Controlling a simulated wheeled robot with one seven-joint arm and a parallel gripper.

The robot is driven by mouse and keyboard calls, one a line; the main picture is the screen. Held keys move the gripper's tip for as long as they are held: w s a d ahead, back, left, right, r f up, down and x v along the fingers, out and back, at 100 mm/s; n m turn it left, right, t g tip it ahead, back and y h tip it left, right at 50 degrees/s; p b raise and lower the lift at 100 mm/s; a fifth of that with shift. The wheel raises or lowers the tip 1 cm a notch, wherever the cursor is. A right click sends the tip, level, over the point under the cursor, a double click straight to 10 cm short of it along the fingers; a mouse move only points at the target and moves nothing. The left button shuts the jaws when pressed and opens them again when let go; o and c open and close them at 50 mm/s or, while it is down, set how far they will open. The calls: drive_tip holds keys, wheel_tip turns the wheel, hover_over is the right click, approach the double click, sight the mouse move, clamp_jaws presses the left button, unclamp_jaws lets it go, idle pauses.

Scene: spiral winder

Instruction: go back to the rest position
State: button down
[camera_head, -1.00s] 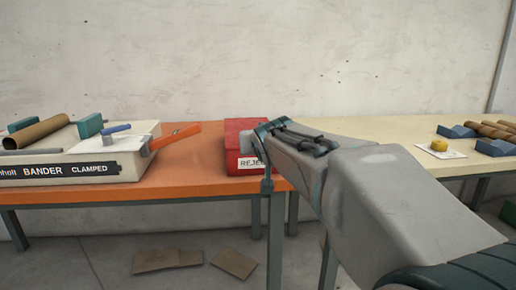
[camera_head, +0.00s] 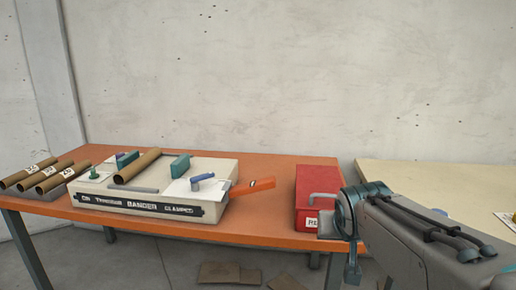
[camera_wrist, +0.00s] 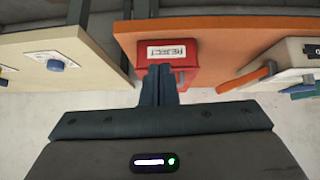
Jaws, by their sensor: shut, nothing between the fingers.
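My gripper (camera_wrist: 160,82) shows in the wrist view with its two dark fingers together and nothing between them. It points toward the red box labelled REJECT (camera_wrist: 183,64), which stands at the end of the orange table. I cannot tell the exact gap between the fingertips and the box. In the head view my arm comes in from the lower right, and its wrist overlaps the right side of the red box (camera_head: 315,180).
The orange table (camera_head: 275,222) carries the banding machine (camera_head: 140,207) with its orange lever (camera_head: 252,186). Several brown tubes (camera_head: 58,175) lie at its left. A cream table (camera_head: 400,173) stands to the right. Flat cardboard pieces (camera_head: 228,273) lie on the floor.

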drive_tip(key=s+a+r+g+p, duration=0.1)
drive_tip(key=s+r+g+p, duration=0.1)
drive_tip(key=s+r+p, duration=0.2)
drive_tip(key=s+a+r+n+g+y+p, duration=0.1)
drive_tip(key=s+r+g+p, duration=0.2)
drive_tip(key=s+p, duration=0.8)
drive_tip(key=shift+a+r+y+p, duration=0.35)
drive_tip(key=shift+r+p, duration=0.3)
drive_tip(key=shift+p, duration=0.35)
